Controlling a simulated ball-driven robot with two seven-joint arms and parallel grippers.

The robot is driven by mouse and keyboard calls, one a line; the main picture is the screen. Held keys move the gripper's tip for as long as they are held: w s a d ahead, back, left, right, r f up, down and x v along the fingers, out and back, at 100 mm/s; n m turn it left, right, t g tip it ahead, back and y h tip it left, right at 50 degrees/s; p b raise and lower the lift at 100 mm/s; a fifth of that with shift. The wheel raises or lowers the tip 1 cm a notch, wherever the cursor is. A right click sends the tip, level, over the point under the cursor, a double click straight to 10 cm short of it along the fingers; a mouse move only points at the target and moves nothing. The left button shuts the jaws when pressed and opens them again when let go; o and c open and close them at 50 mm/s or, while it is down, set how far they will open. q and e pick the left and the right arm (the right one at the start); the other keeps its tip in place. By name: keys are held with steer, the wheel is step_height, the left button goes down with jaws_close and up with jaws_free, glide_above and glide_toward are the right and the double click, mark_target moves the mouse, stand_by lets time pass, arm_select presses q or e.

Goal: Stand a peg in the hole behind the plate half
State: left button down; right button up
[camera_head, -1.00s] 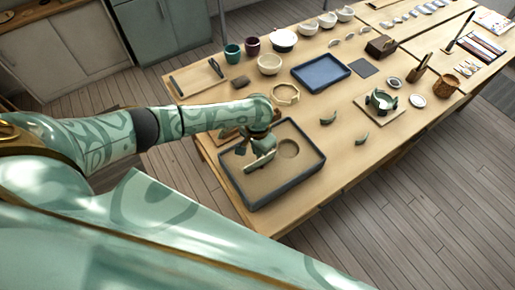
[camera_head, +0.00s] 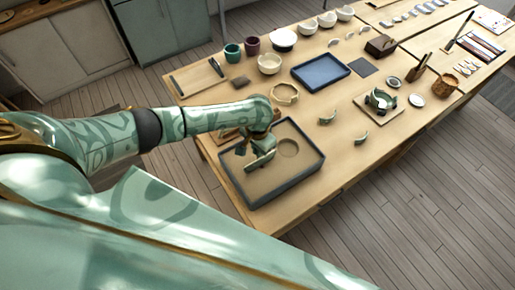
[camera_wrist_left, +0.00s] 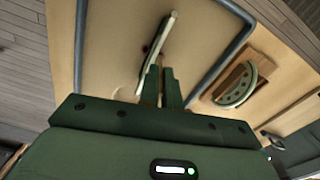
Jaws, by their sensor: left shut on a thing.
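The plate half (camera_head: 262,162) stands on edge in the sand-coloured tray (camera_head: 311,174). In the left wrist view the plate half (camera_wrist_left: 159,48) shows edge-on as a thin pale green strip. My left gripper (camera_head: 257,150) is low over the tray, close beside the plate half. In the wrist view its fingers (camera_wrist_left: 162,86) are nearly together beside the plate half's near end. A narrow brownish peg shows between them, mostly hidden. A small dark spot (camera_wrist_left: 145,49), perhaps a hole, lies just left of the plate half. My right gripper is not in view.
Another half-round piece (camera_wrist_left: 240,84) rests on a wooden block right of the tray in the wrist view. A round recess (camera_head: 288,148) marks the tray floor. A tan ring (camera_head: 285,94), blue tray (camera_head: 321,73) and curved green pieces (camera_head: 327,118) lie farther back.

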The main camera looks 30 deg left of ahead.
arm_select(q)
steer(key=shift+f, duration=0.7)
stand_by(0.6)
steer(key=c, duration=1.1)
jaws_free()
steer(key=shift+o, duration=0.2)
steer(key=shift+r+p, duration=3.05)
steer(key=shift+p, duration=0.55)
